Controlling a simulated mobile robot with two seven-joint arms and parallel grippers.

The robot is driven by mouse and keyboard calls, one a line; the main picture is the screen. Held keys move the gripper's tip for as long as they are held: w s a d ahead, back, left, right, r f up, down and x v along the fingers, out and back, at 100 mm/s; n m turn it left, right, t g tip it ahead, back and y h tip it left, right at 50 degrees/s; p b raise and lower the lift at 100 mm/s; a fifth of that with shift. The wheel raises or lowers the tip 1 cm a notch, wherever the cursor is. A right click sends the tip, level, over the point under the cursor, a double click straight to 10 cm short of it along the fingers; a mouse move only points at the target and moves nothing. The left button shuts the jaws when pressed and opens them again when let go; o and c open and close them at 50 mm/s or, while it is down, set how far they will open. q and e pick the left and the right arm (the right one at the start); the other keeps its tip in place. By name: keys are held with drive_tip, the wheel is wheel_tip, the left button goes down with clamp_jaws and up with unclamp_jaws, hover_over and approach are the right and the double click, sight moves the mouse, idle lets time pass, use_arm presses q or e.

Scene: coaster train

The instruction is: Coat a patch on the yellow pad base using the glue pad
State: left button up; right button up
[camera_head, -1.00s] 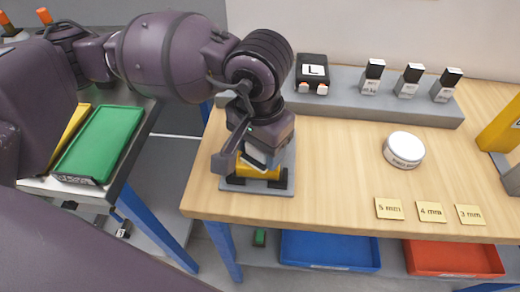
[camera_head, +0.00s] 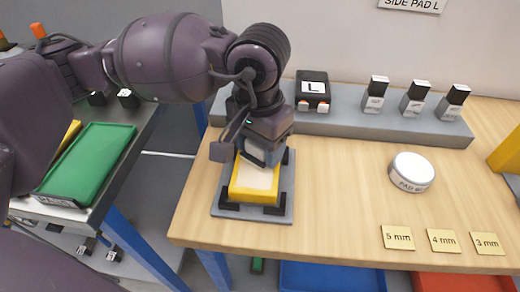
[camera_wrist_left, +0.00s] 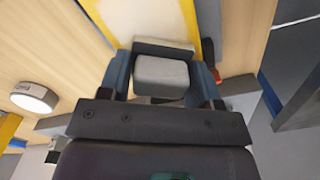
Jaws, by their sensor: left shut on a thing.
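The yellow pad base (camera_head: 240,191) sits in a grey fixture plate (camera_head: 225,212) with black corner clamps near the table's left edge. Its top shows a pale cream area inside yellow edges; the far end is hidden by my gripper. My left gripper (camera_head: 262,158) is above that far end, shut on the glue pad (camera_head: 257,151), a light grey block. In the left wrist view the glue pad (camera_wrist_left: 162,73) is between the fingers, beside the pale top of the yellow base (camera_wrist_left: 142,20). I cannot tell whether they touch. My right gripper is out of view.
A white round tin (camera_head: 411,172) and yellow thickness tags (camera_head: 397,238) lie to the right. A green tray (camera_head: 88,162) is on the left bench.

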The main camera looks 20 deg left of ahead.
sight(254, 189)
use_arm(q)
drive_tip(key=shift+w+a+r, duration=0.2)
drive_tip(key=shift+w+r, duration=0.05)
drive_tip(key=shift+w, duration=0.25)
drive_tip(key=shift+s, duration=0.1)
drive_tip(key=shift+s+d+f, duration=0.1)
drive_tip(key=shift+s+d, duration=0.1)
drive_tip(key=shift+s, duration=0.35)
drive_tip(key=shift+s+d, duration=0.3)
drive_tip(key=shift+s, duration=0.65)
drive_tip(key=shift+s+d, duration=0.3)
drive_tip(key=shift+s, duration=0.65)
drive_tip(key=shift+s+d+f, duration=0.1)
drive_tip(key=shift+s+d, duration=0.05)
drive_tip(key=shift+s, duration=0.45)
drive_tip(key=shift+s+d, duration=0.15)
drive_tip(key=shift+s, duration=0.4)
